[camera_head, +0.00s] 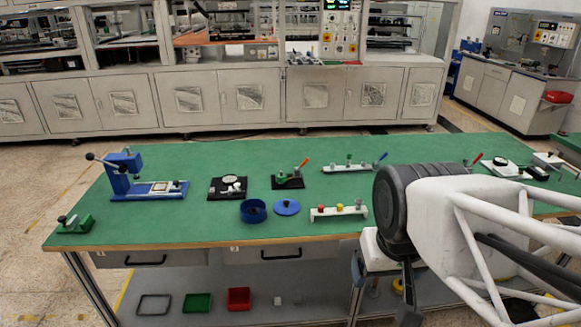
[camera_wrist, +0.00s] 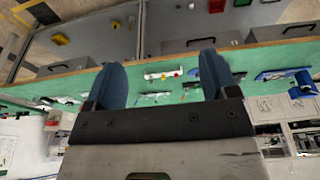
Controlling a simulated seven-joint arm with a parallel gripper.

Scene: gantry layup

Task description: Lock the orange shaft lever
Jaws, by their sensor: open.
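A small green clamp fixture (camera_head: 289,180) stands on a black base plate near the middle of the bench in the head view. Its orange lever (camera_head: 303,162) tilts up to the right. I cannot pick out the orange lever in the wrist view.
On the green bench (camera_head: 150,222) stand a blue press (camera_head: 122,172), a black plate with a dial (camera_head: 228,188), a blue ring (camera_head: 253,211), a blue disc (camera_head: 287,207) and a white rail with knobs (camera_head: 338,212).

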